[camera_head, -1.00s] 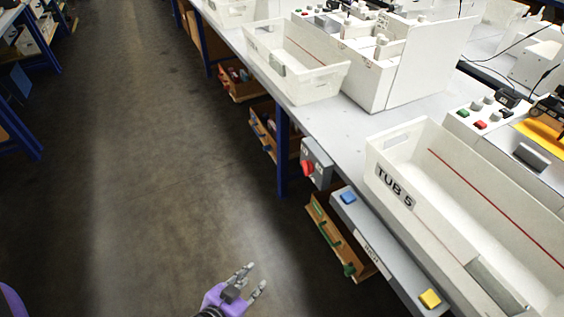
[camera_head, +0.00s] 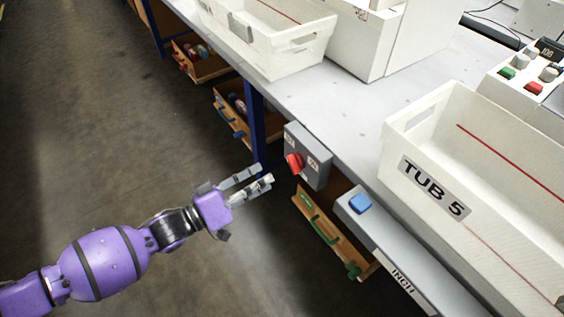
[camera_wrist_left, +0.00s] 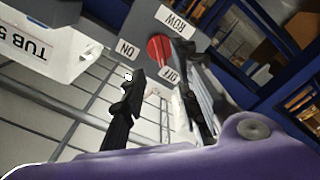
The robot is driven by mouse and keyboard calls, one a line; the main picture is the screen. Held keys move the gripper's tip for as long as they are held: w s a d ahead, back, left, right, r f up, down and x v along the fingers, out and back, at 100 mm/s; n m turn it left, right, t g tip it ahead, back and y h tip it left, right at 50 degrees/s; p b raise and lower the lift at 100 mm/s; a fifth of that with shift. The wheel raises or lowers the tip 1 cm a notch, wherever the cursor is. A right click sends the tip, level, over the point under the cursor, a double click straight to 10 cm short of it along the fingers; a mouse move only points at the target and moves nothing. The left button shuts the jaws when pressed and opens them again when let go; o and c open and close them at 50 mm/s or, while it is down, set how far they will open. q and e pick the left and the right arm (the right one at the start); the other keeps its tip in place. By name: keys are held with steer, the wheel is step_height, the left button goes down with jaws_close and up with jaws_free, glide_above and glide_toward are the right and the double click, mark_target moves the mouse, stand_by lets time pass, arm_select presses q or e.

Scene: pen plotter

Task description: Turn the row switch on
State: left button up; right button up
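The row switch is a grey box (camera_head: 314,148) on the front edge of the bench, with a red rotary knob (camera_head: 295,163) on its face. In the left wrist view the red knob (camera_wrist_left: 157,47) sits among labels reading ROW, ON and OFF. One finger partly covers it there, and I cannot tell its exact setting. My left gripper (camera_head: 264,174) is just left of the knob, fingers pointing at it, apart from it. In the left wrist view the left gripper (camera_wrist_left: 156,62) is open with nothing between its fingers. My right gripper is not in view.
A grey INCH bar (camera_head: 405,272) with a blue button (camera_head: 360,203) runs along the bench edge right of the switch. White TUB 5 (camera_head: 400,185) stands above it. A blue bench leg (camera_head: 256,115) and an open drawer (camera_head: 325,228) are close by. The aisle floor is clear.

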mark_target(295, 163)
arm_select(q)
steer(key=x, duration=0.7)
steer(key=shift+w+d, duration=0.2)
jaws_close()
